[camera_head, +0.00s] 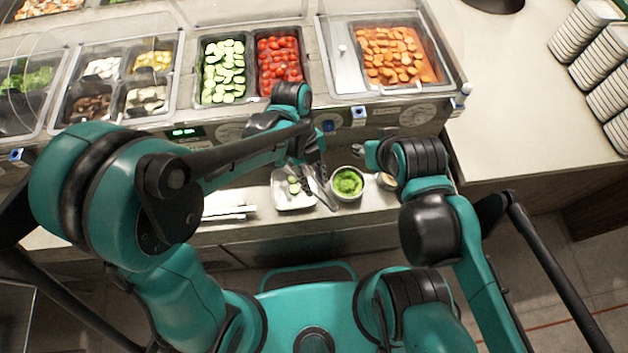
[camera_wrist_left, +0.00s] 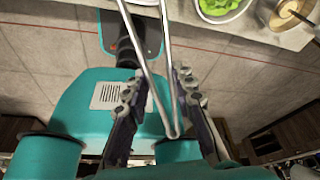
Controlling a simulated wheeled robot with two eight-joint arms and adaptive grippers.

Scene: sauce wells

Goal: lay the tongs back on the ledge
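The metal tongs (camera_head: 321,191) slant down past the small white plate (camera_head: 283,201) with cucumber slices. My left gripper (camera_head: 306,170) is at their upper part. In the left wrist view, the tongs (camera_wrist_left: 157,85) form a narrow V between the two fingers of my left gripper (camera_wrist_left: 160,90). The fingers flank both arms, and the bent end juts towards the camera, clear of the ledge. The left gripper appears closed on them. The ledge (camera_head: 261,221) runs along the counter's front.
A bowl of green food (camera_head: 347,183) stands right of the tongs, and a smaller bowl (camera_head: 387,181) is close to my right arm. White items (camera_head: 228,212) lie left of the plate. Food wells with cucumber (camera_head: 223,72), tomatoes (camera_head: 279,65) and carrots (camera_head: 395,55) are behind.

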